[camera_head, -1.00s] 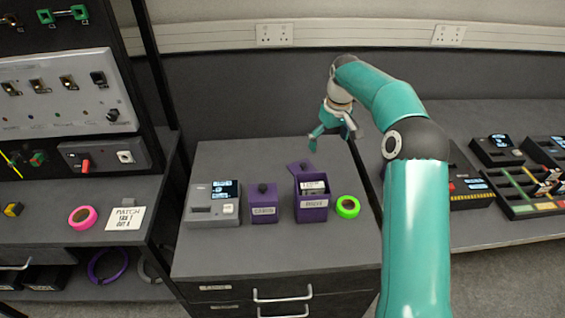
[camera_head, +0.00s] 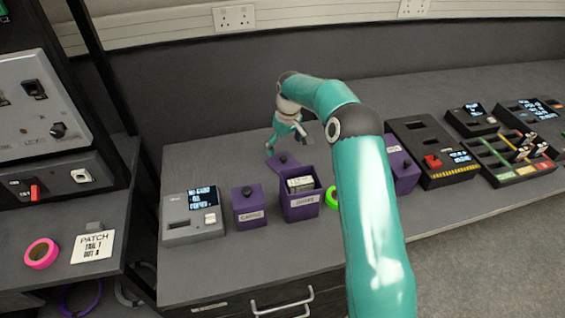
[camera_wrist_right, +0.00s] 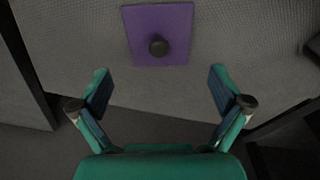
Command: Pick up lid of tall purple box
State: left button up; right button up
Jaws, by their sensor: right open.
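The tall purple box (camera_head: 300,207) stands open on the grey cabinet top, with pale contents showing inside. Its purple lid (camera_head: 275,163) with a dark round knob lies flat behind the box, partly hidden by it. In the right wrist view the square lid (camera_wrist_right: 140,22) lies ahead of the fingertips, its knob (camera_wrist_right: 158,45) near the middle. My right gripper (camera_head: 289,140) is open and empty, above and close to the lid, not touching it. Its spread fingers show in the right wrist view (camera_wrist_right: 160,75). My left gripper is not in view.
A shorter lidded purple box (camera_head: 249,207) and a grey device (camera_head: 190,217) stand left of the tall box. A green tape ring (camera_head: 331,197) and another purple box (camera_head: 404,170) are to the right, partly behind my arm. The cabinet top behind the boxes is mostly clear.

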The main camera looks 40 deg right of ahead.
aim_at(283, 157)
jog(key=shift+f, duration=0.6)
jog(key=f+p, duration=0.1)
jog(key=f, duration=0.2)
jog(key=shift+w+d+f+p, duration=0.1)
jog(key=shift+w+f+p, duration=0.1)
jog(key=shift+f+p, duration=0.2)
jog(key=shift+w+f, duration=0.1)
jog(key=shift+f, duration=0.55)
jog(key=c, duration=1.5)
jog(key=shift+f, duration=0.1)
grip_shut()
